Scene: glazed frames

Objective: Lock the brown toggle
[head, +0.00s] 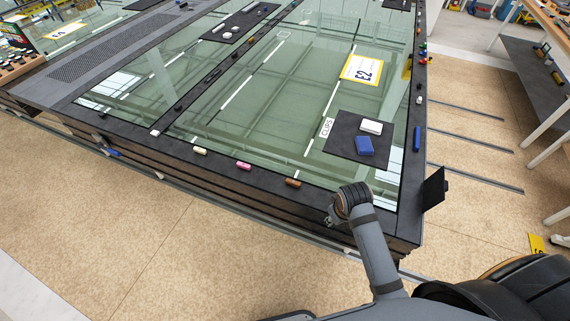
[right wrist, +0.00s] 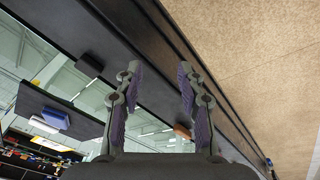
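The brown toggle (head: 292,183) is a small brown block lying on the dark front bar of the glazed frame (head: 220,169), near the glass edge. In the right wrist view an orange-brown block (right wrist: 182,131), apparently this toggle, shows low beside the right-hand finger and is partly hidden by it. My right gripper (right wrist: 160,68) is open, with nothing between its fingertips. In the head view my right arm reaches over the front bar, to the right of the brown toggle and apart from it; the fingers are mostly hidden there. My left gripper is out of view.
A pink toggle (head: 243,166) and a cream toggle (head: 200,151) lie left along the same bar. A dark pad marked CLIPS (head: 341,148) holds a blue block (head: 364,146) and a white block (head: 371,127). A black panel (head: 434,188) stands off the right corner.

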